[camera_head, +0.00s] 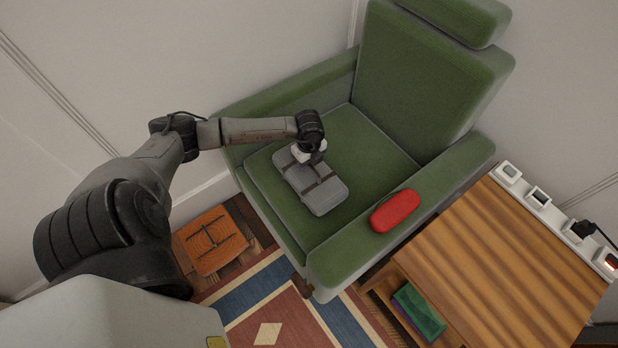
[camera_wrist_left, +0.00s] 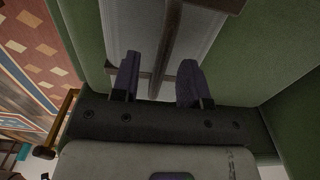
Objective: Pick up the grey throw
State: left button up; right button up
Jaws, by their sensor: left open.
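The grey throw (camera_head: 325,194) is a folded grey bundle with dark crossing straps. It lies on the green seat of the armchair (camera_head: 372,142). My left gripper (camera_head: 316,158) is at the end of the throw nearer the chair's left arm, pointing down at it. In the left wrist view the gripper's two dark fingers (camera_wrist_left: 160,66) are open. The grey throw (camera_wrist_left: 200,35) fills the space past them, and one brown strap runs between them. I cannot tell whether the fingers touch the throw. My right gripper is not in view.
A red case (camera_head: 395,211) lies on the chair's right arm. A wooden side table (camera_head: 500,265) stands beside it, with a white power strip (camera_head: 540,199) along its back and a green folded item (camera_head: 420,311) on a lower shelf. An orange strapped item (camera_head: 210,241) is on the floor.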

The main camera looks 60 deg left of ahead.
pick_arm(q)
jog(key=shift+f, duration=0.8)
jog(key=shift+r, duration=0.1)
grip_shut()
dwell(0.7)
